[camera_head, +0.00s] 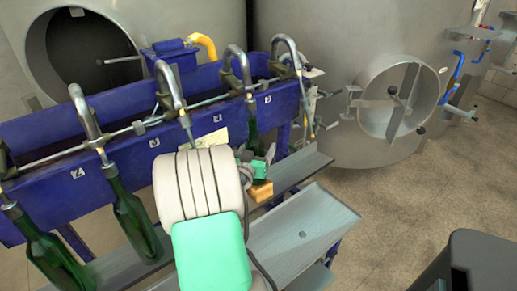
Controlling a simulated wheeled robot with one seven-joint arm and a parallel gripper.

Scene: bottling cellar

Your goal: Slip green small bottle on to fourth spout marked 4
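A green bottle (252,131) is upright under a curved metal spout (246,74) of the blue filler (117,175). Its top is at the spout's lower end; I cannot tell whether the spout is inside the neck. My gripper (258,164) is at the bottle's lower body, in front of the filler. My white and mint arm hides part of it, so its grip is unclear. A yellowish block (262,191) shows just below the gripper. The plates by the spouts (78,173) are too small to read surely.
Two larger green bottles (131,218) (52,258) hang tilted at the left spouts. The spout behind my arm (172,88) and the far right one (287,55) show no bottle. A grey shelf (302,168) and a lower tray (317,215) run along the front. Steel tanks (340,30) stand behind.

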